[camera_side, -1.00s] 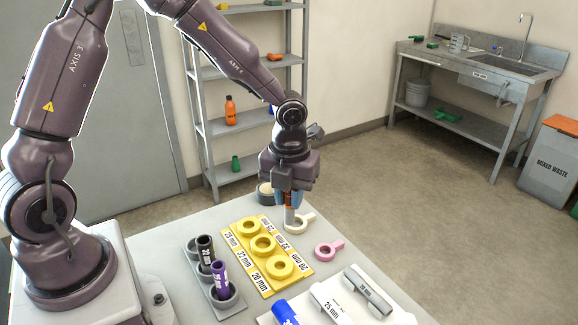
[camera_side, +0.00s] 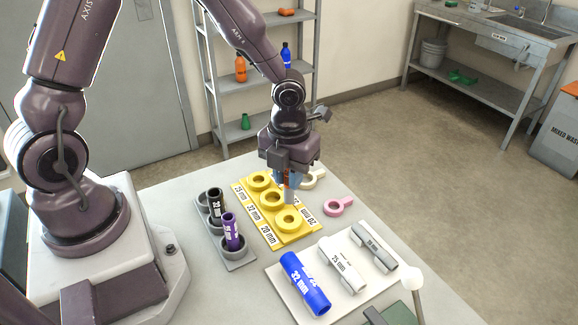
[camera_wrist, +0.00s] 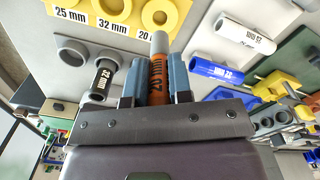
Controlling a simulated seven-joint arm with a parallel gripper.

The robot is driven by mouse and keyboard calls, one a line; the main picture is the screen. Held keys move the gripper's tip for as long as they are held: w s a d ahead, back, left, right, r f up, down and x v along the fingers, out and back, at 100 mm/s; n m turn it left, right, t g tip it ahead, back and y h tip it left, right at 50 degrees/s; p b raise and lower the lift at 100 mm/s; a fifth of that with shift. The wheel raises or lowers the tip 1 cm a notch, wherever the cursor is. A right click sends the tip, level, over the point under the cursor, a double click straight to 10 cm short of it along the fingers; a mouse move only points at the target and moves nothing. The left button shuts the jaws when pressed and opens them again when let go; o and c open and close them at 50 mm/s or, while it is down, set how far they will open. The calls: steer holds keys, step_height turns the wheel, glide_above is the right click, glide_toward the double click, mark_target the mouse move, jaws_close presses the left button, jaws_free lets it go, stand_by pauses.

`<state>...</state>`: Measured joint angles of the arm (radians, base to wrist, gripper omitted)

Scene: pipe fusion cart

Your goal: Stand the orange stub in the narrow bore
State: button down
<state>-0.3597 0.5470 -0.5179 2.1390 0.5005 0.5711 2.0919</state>
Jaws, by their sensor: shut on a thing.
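The orange stub (camera_wrist: 157,82), marked 20 mm with a grey end, is upright in my gripper (camera_wrist: 157,75). Its orange part shows between the blue-grey fingers in the wrist view. In the side view my gripper (camera_side: 288,182) holds it at the right side of the yellow block (camera_side: 250,213). The block has three raised rings beside labels 25, 32 and 20 mm. The narrow bore, the 20 mm ring (camera_side: 288,219), is nearest the side camera and empty. The stub's grey end appears apart from this ring; its height above the block is unclear.
A grey rack (camera_side: 238,262) left of the block holds a black tube (camera_side: 216,205) and a purple tube (camera_side: 231,230). A pink ring (camera_side: 338,206) and a cream ring (camera_side: 314,178) lie right. A white board (camera_side: 283,285) carries blue, white and grey tubes.

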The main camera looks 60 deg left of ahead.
mark_target(289, 201)
steer(key=shift+f, duration=1.85)
steer(key=shift+f, duration=1.55)
steer(key=c, duration=1)
jaws_free()
steer(key=shift+o, duration=0.2)
